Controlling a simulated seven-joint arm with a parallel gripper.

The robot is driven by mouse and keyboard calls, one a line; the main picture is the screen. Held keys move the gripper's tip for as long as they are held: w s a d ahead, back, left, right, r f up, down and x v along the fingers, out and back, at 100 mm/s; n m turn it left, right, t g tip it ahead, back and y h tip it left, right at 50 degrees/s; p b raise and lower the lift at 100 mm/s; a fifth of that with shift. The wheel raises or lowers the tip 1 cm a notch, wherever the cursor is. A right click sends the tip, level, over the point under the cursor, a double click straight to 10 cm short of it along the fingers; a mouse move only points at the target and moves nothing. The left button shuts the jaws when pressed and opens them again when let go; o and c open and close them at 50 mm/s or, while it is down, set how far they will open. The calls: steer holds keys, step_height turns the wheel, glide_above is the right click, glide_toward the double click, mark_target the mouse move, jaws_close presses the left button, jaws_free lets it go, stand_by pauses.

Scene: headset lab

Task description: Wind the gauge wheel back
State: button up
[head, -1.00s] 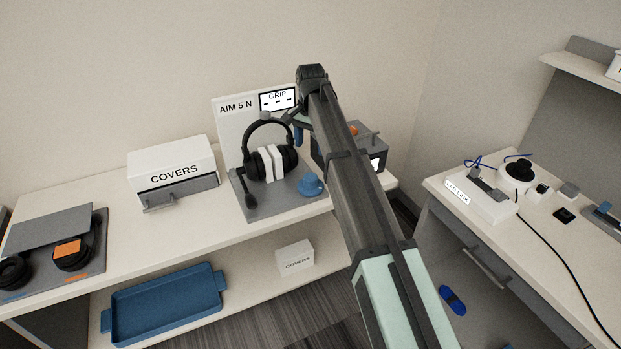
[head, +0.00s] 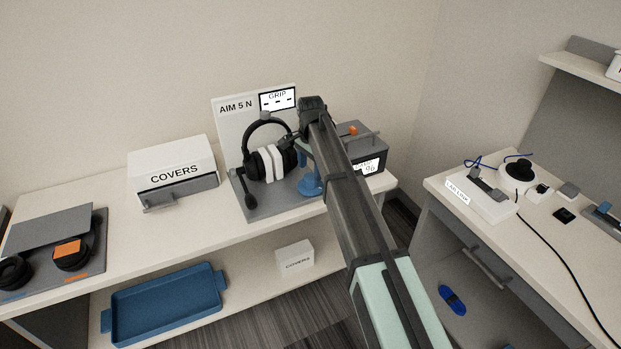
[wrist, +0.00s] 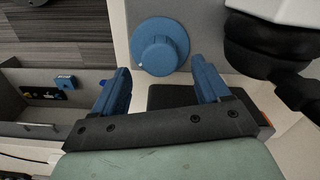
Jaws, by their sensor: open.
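The blue gauge wheel (head: 310,186) stands at the right front of the grey headset stand (head: 262,212). In the wrist view the wheel (wrist: 160,46) is a round blue disc with a raised middle knob and a pale mark. My gripper (wrist: 160,68) is open and empty, its two blue fingers apart, with the wheel just beyond the gap between the tips. In the head view my gripper (head: 305,152) is just above the wheel, partly hidden by my arm. Black headphones (head: 284,160) sit on the stand around white pads. The GRIP display (head: 278,99) shows dashes.
A dark box (head: 368,155) with an orange button stands right of the stand, partly behind my arm. The headphones' cup (wrist: 258,45) is close to the right finger in the wrist view. A white COVERS box (head: 172,165) stands left; the shelf between is clear.

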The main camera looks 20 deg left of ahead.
mark_target(310, 177)
steer(key=shift+f, duration=2.4)
steer(key=c, duration=1)
